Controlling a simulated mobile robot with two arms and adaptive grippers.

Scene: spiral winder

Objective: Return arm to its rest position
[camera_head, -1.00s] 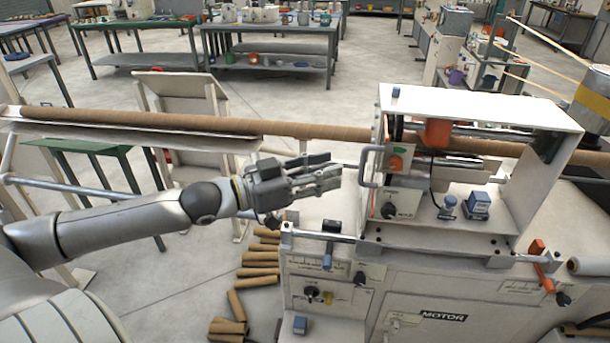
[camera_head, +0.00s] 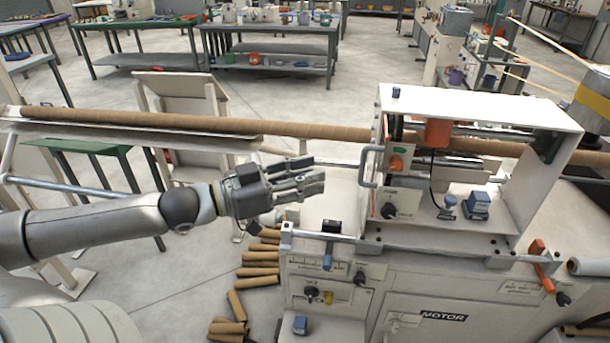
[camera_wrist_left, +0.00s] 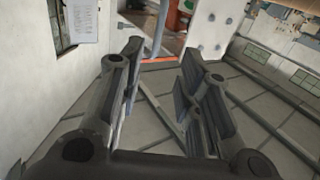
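My left arm comes in from the left in the head view. My left gripper (camera_head: 312,174) hangs in the air left of the winder's control box, apart from the metal handle (camera_head: 370,166). In the left wrist view the left gripper (camera_wrist_left: 160,75) has its fingers spread with a gap between them, and nothing is held. My right gripper is in neither view.
The spiral winder (camera_head: 400,270) with its open white box (camera_head: 480,105) stands at the right. A long brown tube (camera_head: 190,122) runs behind my left arm. Several short brown tubes (camera_head: 260,271) lie on the floor. Workbenches (camera_head: 270,67) stand at the back.

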